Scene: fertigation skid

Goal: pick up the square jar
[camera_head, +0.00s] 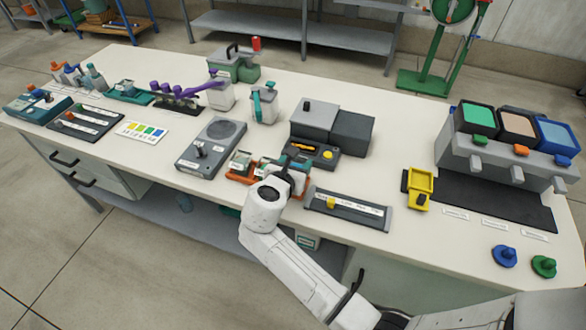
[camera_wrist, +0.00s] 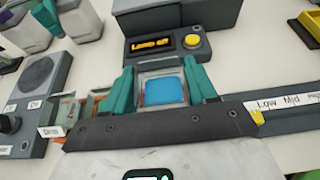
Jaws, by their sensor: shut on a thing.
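The square jar (camera_wrist: 163,93) is a clear, square-sided container with blue inside, seen from above in the wrist view. My gripper (camera_wrist: 162,76) has its two teal fingers on either side of the jar and is shut on it. In the head view my gripper (camera_head: 284,178) is over the front middle of the bench, and my wrist hides most of what it holds. The dark gripper bar covers the jar's near side in the wrist view. I cannot tell whether the jar touches the bench.
A lamp box (camera_wrist: 166,44) with a yellow button stands just behind the jar. An orange-edged tray (camera_head: 240,167) marked "Drop" is close on the left, and a grey slider panel (camera_head: 348,207) on the right. A grey dial unit (camera_head: 211,147) stands farther left.

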